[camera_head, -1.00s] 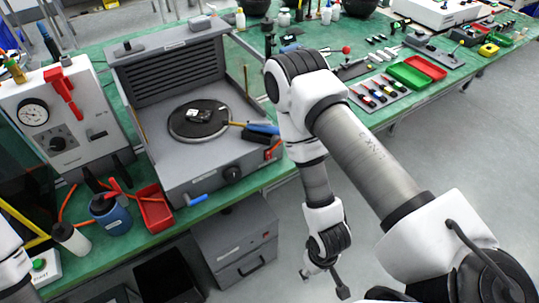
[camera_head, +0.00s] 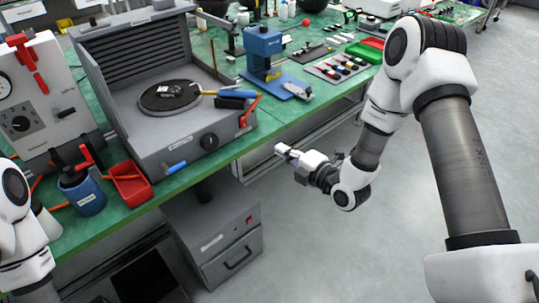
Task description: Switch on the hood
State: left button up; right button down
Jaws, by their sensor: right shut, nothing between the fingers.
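The hood (camera_head: 182,139) is a grey open-fronted box with a slatted back on the green bench. It has a dark knob (camera_head: 209,142) on its front, and a red part (camera_head: 243,121) at its right front corner. Below the bench stands a grey cabinet (camera_head: 215,243) with a small red switch (camera_head: 249,220) on its front; its link to the hood is not clear. My right gripper (camera_head: 281,150) is shut and empty, in front of the bench edge, right of the hood and apart from it. My left arm shows at the left edge; its gripper is not in view.
On the hood's floor are a round dark plate (camera_head: 158,98) and a blue-handled tool (camera_head: 237,94). A blue press (camera_head: 263,50) stands right of the hood. A red bin (camera_head: 131,183) and blue container (camera_head: 84,196) stand left. Floor right of the cabinet is clear.

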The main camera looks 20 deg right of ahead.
jog(key=w, duration=0.2)
jog(key=p, duration=0.2)
send_near(245, 126)
jog(key=x, duration=0.7)
jog(key=shift+w+a, duration=0.1)
pick_arm(q)
jog(key=shift+w+d+r, duration=0.1)
jog(key=shift+w+r, duration=0.3)
jog(key=shift+r, duration=0.2)
pick_arm(e)
jog(key=shift+w+f+b, duration=0.15)
jog(key=shift+f+b, duration=0.2)
jog(key=shift+b, duration=0.55)
jog(key=shift+a+r+t, duration=0.1)
jog(key=shift+r+t, duration=0.2)
pick_arm(q)
jog(key=shift+f, duration=0.85)
pick_arm(e)
jog(key=shift+w, duration=0.1)
pick_arm(q)
jog(key=shift+f, duration=0.1)
